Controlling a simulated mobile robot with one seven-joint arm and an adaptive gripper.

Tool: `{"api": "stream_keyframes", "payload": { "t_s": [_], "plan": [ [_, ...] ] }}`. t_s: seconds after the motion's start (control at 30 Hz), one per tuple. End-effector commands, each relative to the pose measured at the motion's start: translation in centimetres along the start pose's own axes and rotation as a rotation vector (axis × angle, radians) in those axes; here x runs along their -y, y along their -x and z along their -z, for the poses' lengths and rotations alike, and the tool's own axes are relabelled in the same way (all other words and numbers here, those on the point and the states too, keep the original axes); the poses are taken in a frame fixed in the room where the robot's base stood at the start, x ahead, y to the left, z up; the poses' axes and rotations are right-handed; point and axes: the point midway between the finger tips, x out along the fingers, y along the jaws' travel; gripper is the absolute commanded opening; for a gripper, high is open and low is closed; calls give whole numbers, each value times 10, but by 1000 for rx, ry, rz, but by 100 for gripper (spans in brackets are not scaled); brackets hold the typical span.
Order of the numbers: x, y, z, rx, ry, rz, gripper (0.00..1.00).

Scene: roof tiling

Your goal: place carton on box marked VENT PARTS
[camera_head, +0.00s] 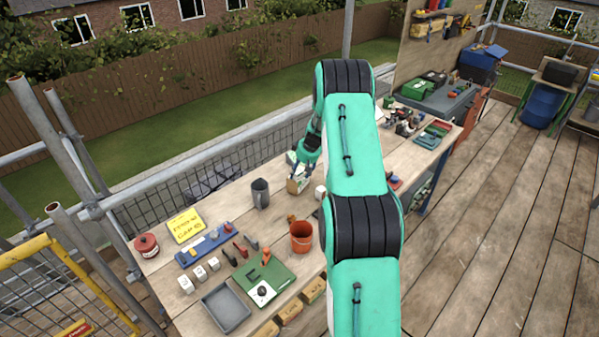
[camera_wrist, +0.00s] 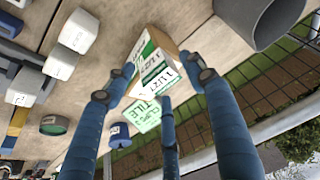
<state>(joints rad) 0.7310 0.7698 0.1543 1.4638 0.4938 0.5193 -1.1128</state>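The carton (camera_wrist: 155,72) is white and green with a tan side and printed labels; one green-and-white face reads roughly "CLIPS TILE". In the head view the carton (camera_head: 297,182) is at the workbench's far edge, partly hidden by my gripper (camera_head: 304,160). In the wrist view the blue fingers of my gripper (camera_wrist: 158,68) are around the carton, with tips against its sides. I cannot tell whether the carton's base touches the bench. No lettering that reads VENT PARTS is legible in either view.
A dark grey mug (camera_head: 261,193) stands left of the carton. An orange bucket (camera_head: 301,237), a green board (camera_head: 264,279), a grey tray (camera_head: 226,307) and white blocks (camera_head: 200,273) lie nearer. Labelled tan boxes (camera_head: 290,312) sit below the bench's front edge. A mesh fence (camera_head: 235,160) runs behind.

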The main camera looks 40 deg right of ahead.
Motion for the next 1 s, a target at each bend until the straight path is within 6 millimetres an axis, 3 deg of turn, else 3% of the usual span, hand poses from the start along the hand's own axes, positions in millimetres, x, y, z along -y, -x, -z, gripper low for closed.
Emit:
{"api": "stream_keyframes", "payload": {
  "t_s": [0.47,0.67,1.0],
  "plan": [
    [0,8,1,-1,0,-1,54],
    [-1,29,2,-2,0,-2,54],
    [-1,80,1,-2,-1,-1,54]
  ]
}}
